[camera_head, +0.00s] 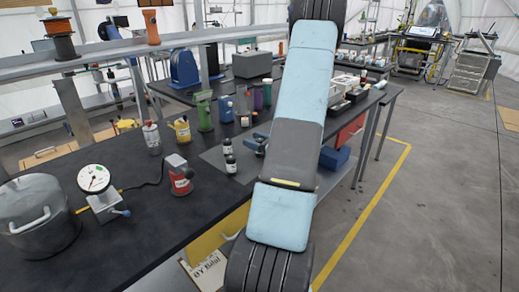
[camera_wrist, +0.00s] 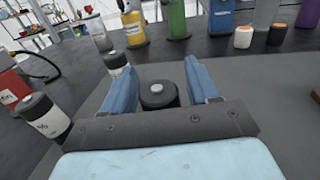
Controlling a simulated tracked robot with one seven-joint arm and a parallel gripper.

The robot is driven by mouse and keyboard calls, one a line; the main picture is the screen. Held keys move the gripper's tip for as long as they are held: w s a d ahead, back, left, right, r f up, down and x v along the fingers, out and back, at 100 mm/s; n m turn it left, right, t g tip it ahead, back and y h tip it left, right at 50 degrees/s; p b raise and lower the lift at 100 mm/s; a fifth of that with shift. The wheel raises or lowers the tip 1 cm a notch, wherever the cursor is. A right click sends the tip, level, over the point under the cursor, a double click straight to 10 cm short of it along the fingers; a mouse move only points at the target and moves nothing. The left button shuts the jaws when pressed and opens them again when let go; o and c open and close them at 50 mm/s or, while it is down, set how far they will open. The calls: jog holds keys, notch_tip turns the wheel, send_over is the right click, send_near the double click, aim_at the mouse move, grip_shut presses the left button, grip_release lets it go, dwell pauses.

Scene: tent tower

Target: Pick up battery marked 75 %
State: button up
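My gripper (camera_wrist: 157,78) is open, with one blue finger on each side of a black cylinder (camera_wrist: 158,96) with a pale round terminal on top. Gaps show between it and both fingers. Its label is hidden, so I cannot tell its marking. A black-and-white battery (camera_wrist: 43,118) stands left of my gripper, with a partly readable "%" label. Another black-and-white battery (camera_wrist: 117,63) stands just beyond the left finger. Two such batteries show in the head view, a nearer one (camera_head: 231,165) and a farther one (camera_head: 228,147), left of my gripper (camera_head: 258,143).
Yellow (camera_wrist: 134,28), green (camera_wrist: 177,20) and blue (camera_wrist: 221,18) containers line the back.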

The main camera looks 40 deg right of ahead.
jog(key=c, duration=1)
jog(key=shift+o, duration=0.2)
jog(key=shift+r, duration=0.1)
